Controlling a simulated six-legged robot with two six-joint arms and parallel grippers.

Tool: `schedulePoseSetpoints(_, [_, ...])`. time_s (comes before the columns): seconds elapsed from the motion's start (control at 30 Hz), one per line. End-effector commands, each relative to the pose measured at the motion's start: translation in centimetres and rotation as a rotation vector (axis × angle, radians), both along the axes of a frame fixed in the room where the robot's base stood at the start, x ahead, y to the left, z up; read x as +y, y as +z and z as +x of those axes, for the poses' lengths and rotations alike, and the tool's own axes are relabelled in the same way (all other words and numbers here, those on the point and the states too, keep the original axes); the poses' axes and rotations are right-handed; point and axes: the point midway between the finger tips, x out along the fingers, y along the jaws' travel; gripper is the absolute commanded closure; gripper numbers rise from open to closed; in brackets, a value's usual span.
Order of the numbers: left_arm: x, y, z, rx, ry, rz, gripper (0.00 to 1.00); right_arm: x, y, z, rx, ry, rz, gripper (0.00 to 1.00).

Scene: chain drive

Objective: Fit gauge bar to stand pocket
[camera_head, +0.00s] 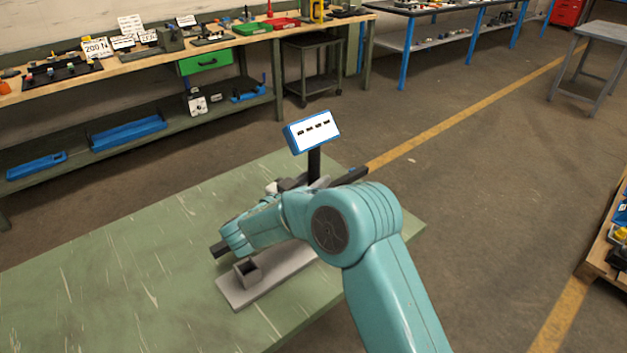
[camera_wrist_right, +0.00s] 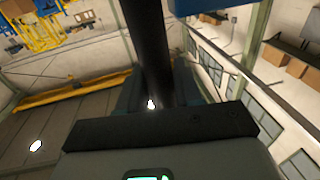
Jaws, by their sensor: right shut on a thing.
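My right arm comes in from the lower right, over the green table, and its bent links hide most of its gripper in the head view. In the wrist view my right gripper (camera_wrist_right: 155,98) is shut on a long dark bar, the gauge bar (camera_wrist_right: 154,45), which runs away from the jaws. The grey stand (camera_head: 275,279) lies on the table, with a square open pocket (camera_head: 248,271) near its left end. The pocket looks empty. The arm hides part of the stand. I cannot tell how the bar's far end lies relative to the pocket. My left gripper is out of view.
A blue-framed panel (camera_head: 312,131) on a black post (camera_head: 314,163) rises behind the arm. A dark piece (camera_head: 346,177) shows beside the post. The left part of the green table (camera_head: 110,270) is clear. A cluttered workbench (camera_head: 130,62) stands behind.

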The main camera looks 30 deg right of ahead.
Motion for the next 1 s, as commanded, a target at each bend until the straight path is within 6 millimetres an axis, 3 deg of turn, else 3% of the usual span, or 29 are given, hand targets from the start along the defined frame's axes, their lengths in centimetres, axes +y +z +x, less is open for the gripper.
schedulePoseSetpoints(0.47, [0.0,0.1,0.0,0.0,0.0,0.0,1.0,0.0,0.3,0.0,-0.008,-0.001,-0.004,1.0])
schedulePoseSetpoints(1.0, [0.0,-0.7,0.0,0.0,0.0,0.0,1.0,0.0,-0.7,0.0,-0.007,-0.001,-0.004,1.0])
